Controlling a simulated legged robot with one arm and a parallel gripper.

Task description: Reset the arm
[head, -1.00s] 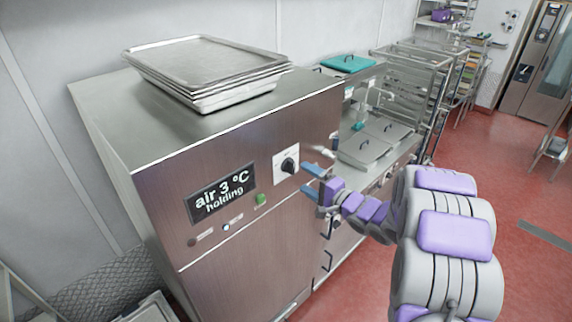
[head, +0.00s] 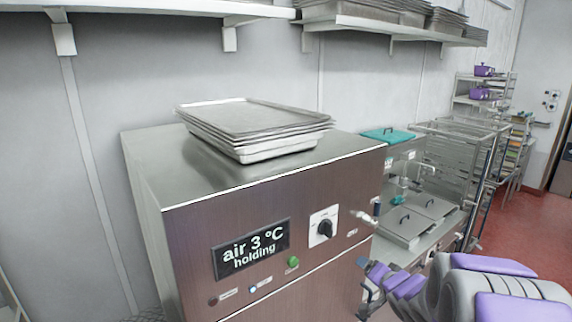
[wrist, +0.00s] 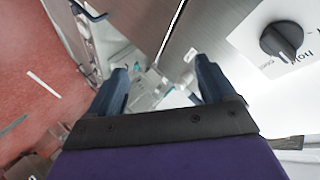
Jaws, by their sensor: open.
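My gripper (wrist: 160,85) shows in the wrist view with its two dark blue fingers spread apart and nothing between them. In the head view my gripper (head: 368,280) is small at the lower right, beside the front right edge of the steel cabinet (head: 180,240), with my purple and grey arm folded in the lower right corner. The cabinet's black selector knob (head: 325,229) sits on a white plate; it also shows in the wrist view (wrist: 282,40), to the right of the fingers and apart from them.
The cabinet's display (head: 252,249) reads "air 3 °C holding", with a green button (head: 292,262) beside it. Stacked trays (head: 255,128) lie on top. A counter with lidded wells (head: 418,218) and a wire rack (head: 455,160) stand to the right. Shelves hang above. Red floor (head: 515,225) is open at right.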

